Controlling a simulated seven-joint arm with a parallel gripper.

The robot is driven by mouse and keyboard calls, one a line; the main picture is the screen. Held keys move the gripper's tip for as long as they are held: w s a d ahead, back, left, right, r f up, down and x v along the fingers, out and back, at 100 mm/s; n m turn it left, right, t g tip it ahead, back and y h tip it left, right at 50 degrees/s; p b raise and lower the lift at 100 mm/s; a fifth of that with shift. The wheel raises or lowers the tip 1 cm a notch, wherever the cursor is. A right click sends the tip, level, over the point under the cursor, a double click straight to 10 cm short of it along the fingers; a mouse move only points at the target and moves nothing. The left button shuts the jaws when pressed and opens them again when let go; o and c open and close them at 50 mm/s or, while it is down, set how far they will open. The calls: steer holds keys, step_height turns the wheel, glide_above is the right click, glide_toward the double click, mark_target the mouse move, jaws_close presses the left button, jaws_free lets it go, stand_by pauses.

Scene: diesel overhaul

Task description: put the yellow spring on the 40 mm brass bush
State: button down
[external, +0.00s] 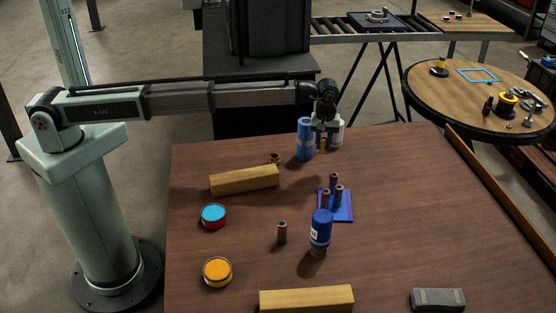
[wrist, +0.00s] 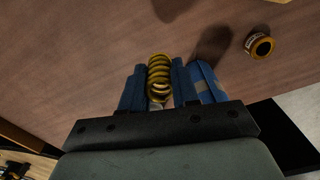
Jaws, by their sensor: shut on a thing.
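The yellow spring (wrist: 159,76) is between the two fingers of my gripper (wrist: 160,88) in the wrist view, with its coils facing the camera. In the external view my gripper (external: 324,140) is at the far side of the brown table, and only a little of the spring shows between the fingers. A brass bush (external: 275,158) stands on the table to the left of my gripper, apart from it. The bush also shows at the upper right of the wrist view (wrist: 259,45), with its dark bore visible. I cannot read its size.
A blue cylinder (external: 305,140) stands close beside my gripper, between it and the bush. A wooden block (external: 244,180) lies in front of the bush. A blue pegged plate (external: 346,214), blue can (external: 320,228) and two tins (external: 213,216) stand nearer. The table's right side is mostly clear.

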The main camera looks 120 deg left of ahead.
step_height(320, 180, up, 5)
glide_above(275, 156)
steer(key=shift+s+f, duration=0.15)
steer(key=shift+f, duration=5)
steer(key=shift+f, duration=0.2)
steer(key=c, duration=0.8)
jaws_free()
steer(key=shift+c, duration=0.2)
step_height(275, 156, up, 12)
steer(key=shift+r, duration=0.2)
